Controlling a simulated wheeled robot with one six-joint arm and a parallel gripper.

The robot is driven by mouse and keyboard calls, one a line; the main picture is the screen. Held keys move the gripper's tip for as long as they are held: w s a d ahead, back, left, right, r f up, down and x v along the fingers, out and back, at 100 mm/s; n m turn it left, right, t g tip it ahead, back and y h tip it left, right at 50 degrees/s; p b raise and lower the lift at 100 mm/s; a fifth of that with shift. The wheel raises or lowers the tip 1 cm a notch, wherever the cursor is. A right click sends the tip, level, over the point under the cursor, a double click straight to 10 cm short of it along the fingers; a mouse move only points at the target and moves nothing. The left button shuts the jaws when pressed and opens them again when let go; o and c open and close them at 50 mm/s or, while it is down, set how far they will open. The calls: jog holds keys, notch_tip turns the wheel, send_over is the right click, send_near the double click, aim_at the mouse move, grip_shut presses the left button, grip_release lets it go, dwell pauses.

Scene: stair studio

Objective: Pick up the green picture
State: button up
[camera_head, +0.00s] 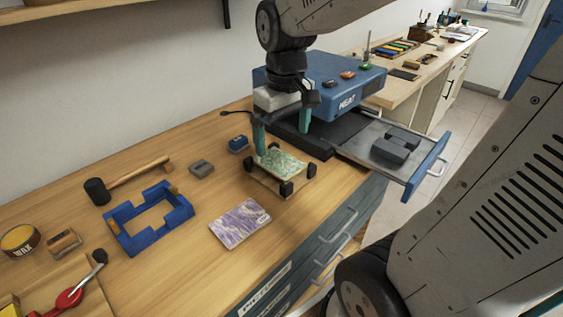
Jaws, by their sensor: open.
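The green picture (283,161) is a flat green, marbled rectangle. It lies on a small wooden stand (262,181) with black corner blocks, near the front of the workbench. My gripper (282,143) is above and behind it, pointing down with its two teal fingers spread apart. The left fingertip shows close to the picture's back left corner; the right finger is behind the picture's right side. I cannot tell whether a finger touches it. Nothing shows between the fingers.
A blue press marked HEAT (330,82) stands close behind my gripper, its drawer (418,172) pulled out right. A purple picture (239,223), blue frame (148,218), mallet (128,178), grey block (201,169) and small blue block (238,144) lie on the workbench (200,270).

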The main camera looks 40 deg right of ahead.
send_over(279, 162)
notch_tip(279, 162, down, 7)
jog(key=shift+n+g, duration=0.3)
jog(key=shift+n, duration=0.1)
notch_tip(279, 162, down, 8)
jog(key=shift+d+r, duration=0.1)
jog(key=shift+r, duration=0.05)
jog(key=c, duration=0.9)
